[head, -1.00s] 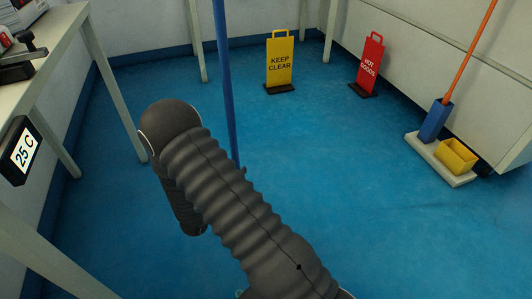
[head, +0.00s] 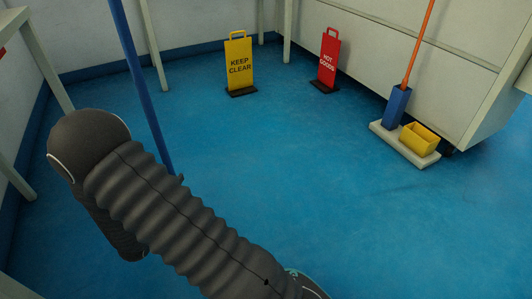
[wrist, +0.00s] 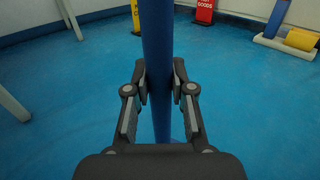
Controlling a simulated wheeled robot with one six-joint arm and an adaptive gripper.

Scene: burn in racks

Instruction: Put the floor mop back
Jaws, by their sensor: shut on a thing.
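My gripper (wrist: 159,88) is shut on a blue pole (wrist: 157,50), which I take to be the floor mop's handle. The pole stands nearly upright between the fingers in the wrist view. In the head view the pole (head: 138,80) rises at the left, leaning a little; my arm hides its lower part and most of the gripper. The mop's head does not show. At the right of the head view a pale base (head: 422,157) carries a blue upright holder (head: 396,107) with an orange pole (head: 418,45) in it, and a yellow bucket (head: 419,138).
A yellow "KEEP CLEAR" sign (head: 240,65) and a red "HOT GOODS" sign (head: 329,60) stand on the floor at the back. A pale cabinet (head: 470,75) runs along the right. Table legs (head: 45,65) are at the left. The blue floor (head: 300,170) between is clear.

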